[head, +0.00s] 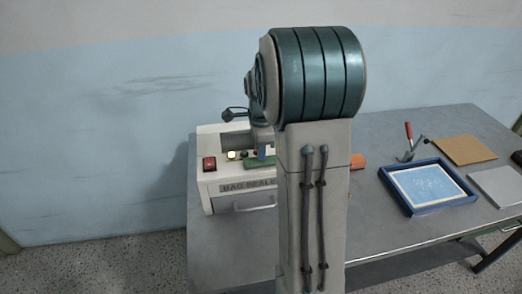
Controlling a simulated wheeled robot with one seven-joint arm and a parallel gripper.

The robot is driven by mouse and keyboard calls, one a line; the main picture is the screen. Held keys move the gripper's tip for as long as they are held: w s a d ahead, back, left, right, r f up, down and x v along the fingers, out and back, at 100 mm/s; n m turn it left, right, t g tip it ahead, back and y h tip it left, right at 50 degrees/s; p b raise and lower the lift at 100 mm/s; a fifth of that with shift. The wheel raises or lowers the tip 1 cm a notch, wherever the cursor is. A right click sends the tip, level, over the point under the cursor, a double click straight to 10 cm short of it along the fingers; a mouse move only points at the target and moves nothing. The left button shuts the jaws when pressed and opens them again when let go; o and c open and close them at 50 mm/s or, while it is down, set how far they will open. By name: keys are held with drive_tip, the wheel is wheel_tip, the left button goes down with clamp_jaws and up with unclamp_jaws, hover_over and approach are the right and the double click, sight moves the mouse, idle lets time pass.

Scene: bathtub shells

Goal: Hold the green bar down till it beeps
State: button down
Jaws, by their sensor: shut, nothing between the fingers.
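The bag sealer (225,183) is a pale box with lettering on its front, standing on the left part of the table. The green bar (258,162) lies on its top, partly hidden on the right by my own arm. My gripper (264,151) shows only in small part beside the large arm link, pointing down just over the bar; it is shut and empty. I cannot tell whether the tip touches the bar.
The grey table (371,220) also holds a blue-framed tray (456,202), a red-handled tool (409,137), a brown board (463,150) and a light grey slab (497,186). An orange object (357,161) is partly hidden behind my arm. The front middle of the table is clear.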

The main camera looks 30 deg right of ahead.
drive_tip(key=shift+f, duration=0.1)
drive_tip(key=shift+f+b, duration=0.65)
drive_tip(key=shift+f, duration=0.1)
drive_tip(key=shift+s+f, duration=0.25)
drive_tip(key=shift+s, duration=0.05)
drive_tip(key=shift+a+f, duration=0.1)
idle(1.3)
wheel_tip(320, 180, up, 15)
drive_tip(key=p, duration=0.2)
drive_tip(key=shift+w+r, duration=0.2)
drive_tip(key=shift+w, duration=0.05)
idle(0.6)
